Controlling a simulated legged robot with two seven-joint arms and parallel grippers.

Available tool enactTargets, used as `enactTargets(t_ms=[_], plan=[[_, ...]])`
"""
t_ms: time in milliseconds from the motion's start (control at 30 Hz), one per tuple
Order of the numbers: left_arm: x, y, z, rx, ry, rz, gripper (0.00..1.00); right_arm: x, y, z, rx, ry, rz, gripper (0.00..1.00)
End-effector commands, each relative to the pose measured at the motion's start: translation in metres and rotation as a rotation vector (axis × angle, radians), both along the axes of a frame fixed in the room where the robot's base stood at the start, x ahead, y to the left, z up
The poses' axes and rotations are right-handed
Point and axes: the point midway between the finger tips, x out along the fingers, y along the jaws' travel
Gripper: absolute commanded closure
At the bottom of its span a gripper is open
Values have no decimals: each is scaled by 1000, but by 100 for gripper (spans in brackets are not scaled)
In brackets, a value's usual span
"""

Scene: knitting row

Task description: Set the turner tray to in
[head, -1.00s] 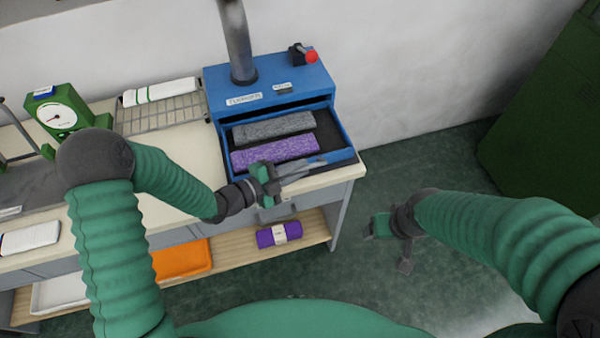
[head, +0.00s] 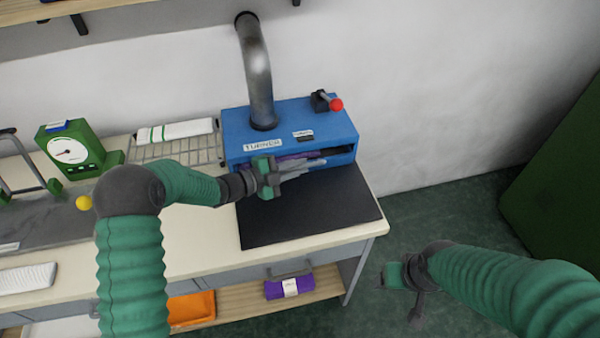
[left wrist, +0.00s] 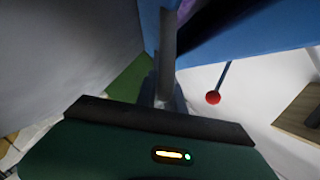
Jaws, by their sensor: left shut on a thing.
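The blue turner (head: 285,122) stands on the bench against the wall. Its tray (head: 340,163) sits back inside the front opening, with a strip of purple knitting (head: 285,157) just showing; whether it is fully home I cannot tell. My left gripper (head: 312,164) is at the opening, its fingers across the tray's front, shut on the tray's front edge, which they mostly hide. In the left wrist view, a finger stands in front of blue metal (left wrist: 245,38). My right gripper (head: 410,290) hangs beyond the bench's right end, away from the tray; its jaw state is unclear.
A red-knobbed lever (head: 335,104) tops the turner; a pipe (head: 256,75) rises from it. A bare black mat (head: 310,208) lies in front. A wire rack (head: 185,150) with a rolled white cloth and a green dial scale (head: 75,150) stand left.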

Motion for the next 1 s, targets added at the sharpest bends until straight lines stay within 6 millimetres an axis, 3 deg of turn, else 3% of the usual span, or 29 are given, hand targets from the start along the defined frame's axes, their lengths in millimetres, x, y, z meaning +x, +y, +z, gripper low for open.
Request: enactTargets(t_ms=[467, 500, 633, 1000], plan=[[5, 5, -4, 9, 4, 8, 100, 0, 0, -1, 0, 0, 0, 28], [5, 5, -3, 8, 4, 8, 82, 0, 0, -1, 0, 0, 0, 28], [4, 4, -3, 5, 3, 6, 66, 0, 0, -1, 0, 0, 0, 28], [0, 7, 1, 3, 0, 3, 66, 0, 0, -1, 0, 0, 0, 28]])
